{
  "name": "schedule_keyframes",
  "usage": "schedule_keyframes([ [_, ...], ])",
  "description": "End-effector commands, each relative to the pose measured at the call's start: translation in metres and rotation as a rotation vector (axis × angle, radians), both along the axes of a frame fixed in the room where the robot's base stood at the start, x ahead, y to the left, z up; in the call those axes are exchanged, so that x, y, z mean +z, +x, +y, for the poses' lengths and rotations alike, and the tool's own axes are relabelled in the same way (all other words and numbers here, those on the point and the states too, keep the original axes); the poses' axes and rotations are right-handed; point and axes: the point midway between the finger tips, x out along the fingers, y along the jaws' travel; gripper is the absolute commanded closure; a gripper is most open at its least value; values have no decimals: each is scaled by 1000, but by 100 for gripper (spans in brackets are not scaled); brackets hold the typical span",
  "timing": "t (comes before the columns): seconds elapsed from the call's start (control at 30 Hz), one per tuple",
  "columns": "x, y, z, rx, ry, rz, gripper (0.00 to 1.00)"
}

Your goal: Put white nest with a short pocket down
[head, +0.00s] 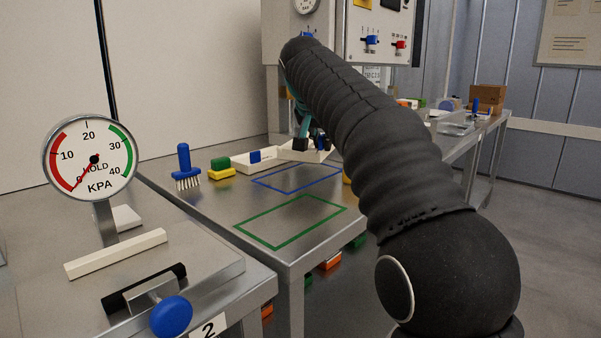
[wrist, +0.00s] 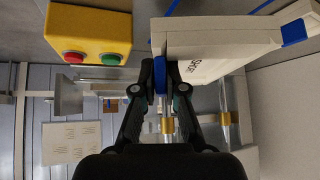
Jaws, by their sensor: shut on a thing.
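The white nest (wrist: 215,52) fills the upper middle of the wrist view, with partly hidden lettering that seems to begin "SHO" on its near wall. My gripper (wrist: 160,78) is shut on a blue part at its left edge. In the head view the nest (head: 297,154) shows beside my gripper (head: 308,143), at the far side of the steel table, partly hidden by my arm. I cannot tell whether it touches the table. A blue outline (head: 257,184) and a nearer green outline (head: 291,243) on the tabletop are empty in their visible parts.
A second white nest with a blue block (head: 255,157) stands just left of the held one. A blue-handled brush (head: 184,165) and a green and yellow block (head: 221,167) stand farther left. A yellow button box (wrist: 88,33) is at the wrist view's upper left.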

Motion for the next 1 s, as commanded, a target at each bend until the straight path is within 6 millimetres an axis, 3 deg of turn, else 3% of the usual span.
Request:
schedule_keyframes([
  [0.1,-16,-3,24,5,-1,1,100],
  [0.3,-28,-6,46,1,-1,0,100],
  [0.43,-35,-6,49,-1,-1,0,100],
  [0.7,-68,-6,48,-1,-1,0,100],
  [1.0,-69,-6,48,-1,0,-1,100],
])
